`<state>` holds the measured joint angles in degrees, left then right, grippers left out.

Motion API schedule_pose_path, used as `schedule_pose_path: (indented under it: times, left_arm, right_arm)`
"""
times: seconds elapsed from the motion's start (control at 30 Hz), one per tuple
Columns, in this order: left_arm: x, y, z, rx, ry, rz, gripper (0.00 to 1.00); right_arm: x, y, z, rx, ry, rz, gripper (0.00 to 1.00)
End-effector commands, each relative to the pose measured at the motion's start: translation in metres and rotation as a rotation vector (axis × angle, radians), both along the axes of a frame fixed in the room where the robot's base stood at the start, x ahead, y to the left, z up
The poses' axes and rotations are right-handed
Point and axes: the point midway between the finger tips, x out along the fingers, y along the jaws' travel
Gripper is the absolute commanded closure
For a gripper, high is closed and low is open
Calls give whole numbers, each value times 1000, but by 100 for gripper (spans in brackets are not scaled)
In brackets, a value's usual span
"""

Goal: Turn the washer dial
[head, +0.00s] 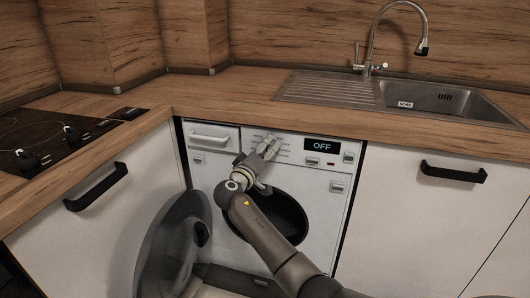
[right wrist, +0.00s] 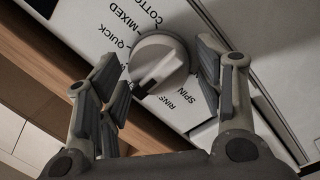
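The washer (head: 315,215) is white and built in under the counter. Its round door (head: 172,250) hangs open to the left. Its display (head: 322,145) reads OFF. In the head view my right gripper (head: 264,151) is at the control panel and hides the dial. In the right wrist view its two fingers (right wrist: 163,85) are spread on either side of the dial, with visible gaps to it. My left gripper is not in view.
A wooden counter (head: 235,92) runs above the washer, with a sink (head: 440,98) at right and a black hob (head: 50,138) at left. Black-handled cabinet fronts (head: 430,215) flank the washer. The open door stands left of my right arm.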

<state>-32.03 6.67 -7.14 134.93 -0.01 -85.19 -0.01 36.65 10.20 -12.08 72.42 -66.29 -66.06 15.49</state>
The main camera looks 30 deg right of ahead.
Motion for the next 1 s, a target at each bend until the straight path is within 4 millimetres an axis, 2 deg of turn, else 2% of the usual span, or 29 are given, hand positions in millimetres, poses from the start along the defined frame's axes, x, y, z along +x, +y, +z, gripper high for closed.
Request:
schedule_pose_path:
  times: [0.03, 0.23, 0.27, 0.5, 0.7, 1.0]
  left_arm:
    - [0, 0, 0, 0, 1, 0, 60]
    - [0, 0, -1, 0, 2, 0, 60]
    - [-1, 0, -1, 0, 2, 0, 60]
    - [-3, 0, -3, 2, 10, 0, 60]
    - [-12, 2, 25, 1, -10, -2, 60]
    - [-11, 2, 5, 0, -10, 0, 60]
  right_arm:
    - [0, 0, 0, 0, 0, 0, 50]
    - [0, 0, 0, 0, 0, 0, 75]
    - [0, 0, 0, 1, 0, 1, 76]
    - [0, 1, -1, 11, -12, 1, 76]
    - [0, 1, -3, 46, -51, 0, 76]
    - [0, 1, -3, 133, -153, 1, 76]
